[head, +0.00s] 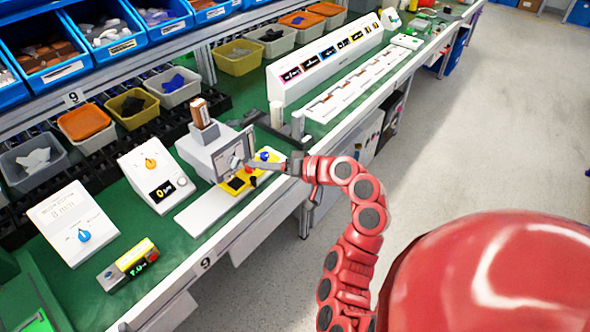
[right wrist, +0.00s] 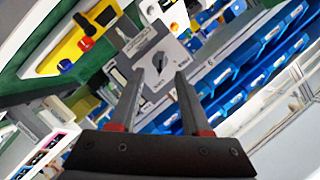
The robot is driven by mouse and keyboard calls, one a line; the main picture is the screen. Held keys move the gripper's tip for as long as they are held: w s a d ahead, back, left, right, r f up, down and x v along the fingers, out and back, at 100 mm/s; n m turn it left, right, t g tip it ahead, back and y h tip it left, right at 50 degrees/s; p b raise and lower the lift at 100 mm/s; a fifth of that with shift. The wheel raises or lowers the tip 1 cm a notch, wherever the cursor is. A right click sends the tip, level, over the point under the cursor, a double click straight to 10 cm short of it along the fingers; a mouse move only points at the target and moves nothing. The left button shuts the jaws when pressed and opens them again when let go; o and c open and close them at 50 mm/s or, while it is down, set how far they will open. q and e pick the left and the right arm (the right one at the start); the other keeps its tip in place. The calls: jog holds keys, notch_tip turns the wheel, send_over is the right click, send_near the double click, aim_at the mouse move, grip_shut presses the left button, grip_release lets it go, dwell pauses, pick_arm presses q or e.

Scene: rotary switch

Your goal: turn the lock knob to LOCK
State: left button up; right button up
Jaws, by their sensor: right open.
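A light grey box (head: 206,143) stands on the green bench, with a framed front panel that carries a dark knob (head: 236,162). In the right wrist view the panel (right wrist: 151,82) shows the knob (right wrist: 159,63) on a pale dial. Its lettering is too small to read, so I cannot tell which position it points at. My right gripper (head: 251,164) is open in front of this panel. In the right wrist view its two fingers (right wrist: 159,75) frame the knob, one on each side, apart from it as far as I can tell. My left gripper is out of view.
A yellow plate (head: 236,185) with coloured buttons lies beside the panel. A white box with a blue knob (head: 84,236) and another with an orange knob (head: 151,163) stand to the left. Bins line the bench's back. The floor (head: 470,130) is clear at the right.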

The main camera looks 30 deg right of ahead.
jog(key=v, duration=1.1)
jog(key=shift+w, duration=0.1)
